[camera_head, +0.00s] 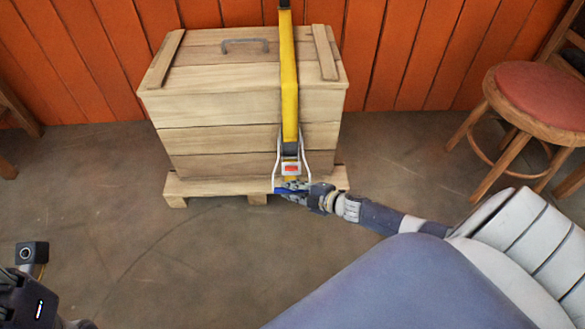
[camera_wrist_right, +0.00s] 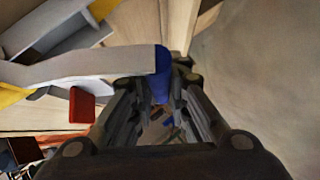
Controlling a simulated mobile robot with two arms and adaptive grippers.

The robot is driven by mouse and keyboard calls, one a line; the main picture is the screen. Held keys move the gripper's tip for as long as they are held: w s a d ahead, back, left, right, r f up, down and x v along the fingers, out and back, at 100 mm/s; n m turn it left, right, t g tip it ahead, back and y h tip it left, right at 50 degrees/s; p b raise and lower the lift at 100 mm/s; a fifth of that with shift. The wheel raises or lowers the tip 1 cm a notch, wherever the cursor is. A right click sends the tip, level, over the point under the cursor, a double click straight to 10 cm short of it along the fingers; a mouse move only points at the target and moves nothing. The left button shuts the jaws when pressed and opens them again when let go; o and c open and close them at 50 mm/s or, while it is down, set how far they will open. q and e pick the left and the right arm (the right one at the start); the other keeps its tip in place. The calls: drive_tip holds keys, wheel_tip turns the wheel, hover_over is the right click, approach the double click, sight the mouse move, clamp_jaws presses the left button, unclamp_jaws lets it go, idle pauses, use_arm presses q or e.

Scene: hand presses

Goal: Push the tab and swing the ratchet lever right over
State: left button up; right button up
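A yellow strap (camera_head: 290,75) runs over a wooden chest and down its front to a ratchet. The ratchet's pale metal lever (camera_wrist_right: 90,70) has a blue grip at its end (camera_wrist_right: 162,75). The red tab (camera_head: 291,169) sits in the middle of the ratchet; it also shows in the right wrist view (camera_wrist_right: 82,105), left of the fingers. My right gripper (camera_head: 285,188) is at the lever's low end, with the blue grip between its fingertips. Whether they clamp it is unclear. Part of my left gripper (camera_head: 25,285) shows at the lower left; its fingers cannot be made out.
The wooden chest (camera_head: 215,108) stands on a low pallet (camera_head: 215,187) against an orange plank wall. A stool with a red seat (camera_head: 545,97) stands at the right. The floor (camera_head: 150,265) in front of the pallet is clear on the left.

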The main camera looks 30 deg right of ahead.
drive_tip(key=o, duration=0.4)
drive_tip(key=v, duration=1.2)
drive_tip(key=shift+s+f, duration=0.1)
